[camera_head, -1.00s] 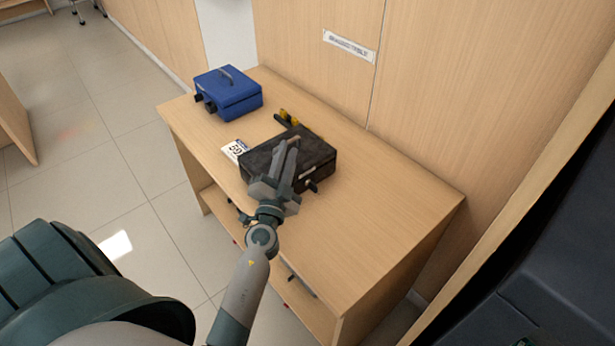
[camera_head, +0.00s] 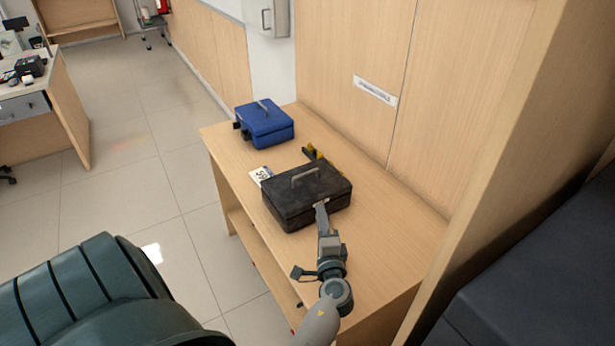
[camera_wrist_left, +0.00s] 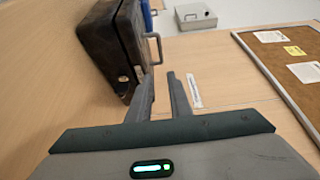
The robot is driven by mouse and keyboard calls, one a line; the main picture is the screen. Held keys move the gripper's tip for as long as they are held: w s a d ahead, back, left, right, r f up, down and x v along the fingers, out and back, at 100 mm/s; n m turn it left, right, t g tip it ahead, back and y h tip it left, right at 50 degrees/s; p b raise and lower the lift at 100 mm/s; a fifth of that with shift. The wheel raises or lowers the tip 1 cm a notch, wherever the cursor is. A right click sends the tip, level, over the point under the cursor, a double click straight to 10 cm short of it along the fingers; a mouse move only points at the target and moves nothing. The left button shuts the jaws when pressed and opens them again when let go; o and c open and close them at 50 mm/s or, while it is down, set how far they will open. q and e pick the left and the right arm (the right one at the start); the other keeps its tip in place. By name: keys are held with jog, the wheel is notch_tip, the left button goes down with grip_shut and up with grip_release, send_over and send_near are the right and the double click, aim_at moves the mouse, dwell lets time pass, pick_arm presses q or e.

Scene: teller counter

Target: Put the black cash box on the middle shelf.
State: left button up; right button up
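The black cash box (camera_head: 305,200) sits flat on the wooden counter top, its grey lid handle (camera_head: 308,175) raised and free. It fills the upper left of the left wrist view (camera_wrist_left: 105,45), where it looks turned on its side. My left gripper (camera_head: 321,208) is at the near right side of the box. Its fingers (camera_wrist_left: 160,82) are parted with nothing between them; one is close beside the box, and I cannot tell whether it touches. My right gripper is out of view. A shelf (camera_head: 258,258) shows partly under the counter top; I cannot tell if it is the middle one.
Wooden panels (camera_head: 440,100) rise behind. Open tiled floor (camera_head: 140,130) lies to the left.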

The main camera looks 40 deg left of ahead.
pick_arm(q)
jog(key=p, duration=0.1)
send_near(311, 184)
jog(key=w+a+r, duration=0.2)
jog(key=r, duration=0.1)
jog(key=shift+w+r, duration=0.2)
jog(key=shift+w, duration=0.15)
jog(key=shift+w+a, duration=0.45)
jog(key=shift+a, duration=0.15)
jog(key=shift+s+a+x, duration=0.1)
jog(key=shift+x, duration=1.15)
jog(key=shift+s+a+x, duration=0.1)
jog(key=shift+s+x, duration=0.05)
jog(key=shift+x, duration=1.15)
grip_shut()
